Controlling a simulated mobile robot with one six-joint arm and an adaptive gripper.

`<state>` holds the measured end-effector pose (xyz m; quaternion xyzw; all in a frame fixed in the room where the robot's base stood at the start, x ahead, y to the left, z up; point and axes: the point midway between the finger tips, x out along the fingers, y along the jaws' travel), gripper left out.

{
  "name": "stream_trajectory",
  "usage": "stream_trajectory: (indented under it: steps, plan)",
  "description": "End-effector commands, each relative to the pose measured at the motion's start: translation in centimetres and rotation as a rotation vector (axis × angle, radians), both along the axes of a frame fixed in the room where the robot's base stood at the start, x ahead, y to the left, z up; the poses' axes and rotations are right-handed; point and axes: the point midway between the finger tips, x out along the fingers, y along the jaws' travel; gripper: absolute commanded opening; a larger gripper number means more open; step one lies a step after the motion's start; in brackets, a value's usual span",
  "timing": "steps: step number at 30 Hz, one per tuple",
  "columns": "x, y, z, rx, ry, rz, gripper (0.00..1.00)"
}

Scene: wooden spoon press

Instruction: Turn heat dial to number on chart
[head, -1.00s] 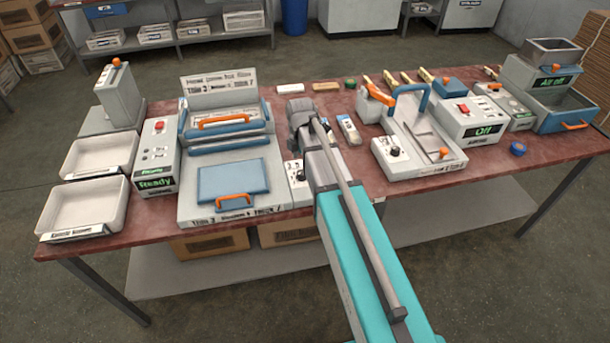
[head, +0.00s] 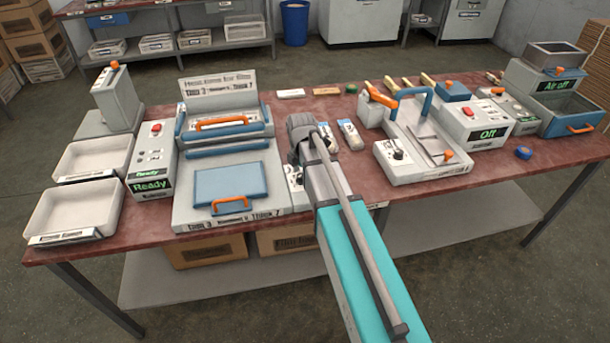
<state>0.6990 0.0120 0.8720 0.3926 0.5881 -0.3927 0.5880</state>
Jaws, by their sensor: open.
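The press (head: 186,219) stands left of centre on the table, with a blue plate and orange handles. Its upright chart board (head: 217,86) has two lines of text; the lower seems to read "Thin 3" and "Thick 7", as does the front label (head: 238,222). The heat dial's white panel (head: 295,188) is at the press's right side. My arm covers much of it, and I cannot read the dial's setting. My gripper (head: 297,148) is above and just behind that panel, pointing down. Its fingertips are mostly hidden; nothing shows held in it.
Left are two white trays (head: 75,208) and a "Ready" box (head: 152,185). Right of my arm are small packets (head: 350,134), a white fixture with another black dial (head: 397,150), an "Off" box (head: 490,133) and an "Air off" unit (head: 560,87). The front right table is mostly clear.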

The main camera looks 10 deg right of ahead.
Motion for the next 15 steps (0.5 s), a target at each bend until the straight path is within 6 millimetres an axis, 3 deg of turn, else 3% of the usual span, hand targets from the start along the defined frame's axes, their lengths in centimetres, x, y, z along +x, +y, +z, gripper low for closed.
stream_trajectory:
  steps: [5, 15]
  plan:
    - [0.0, -0.03, 0.02, 0.0, 0.0, 0.0, 0.79]
    - [0.0, -0.05, 0.02, 0.0, 0.0, -0.001, 0.18]
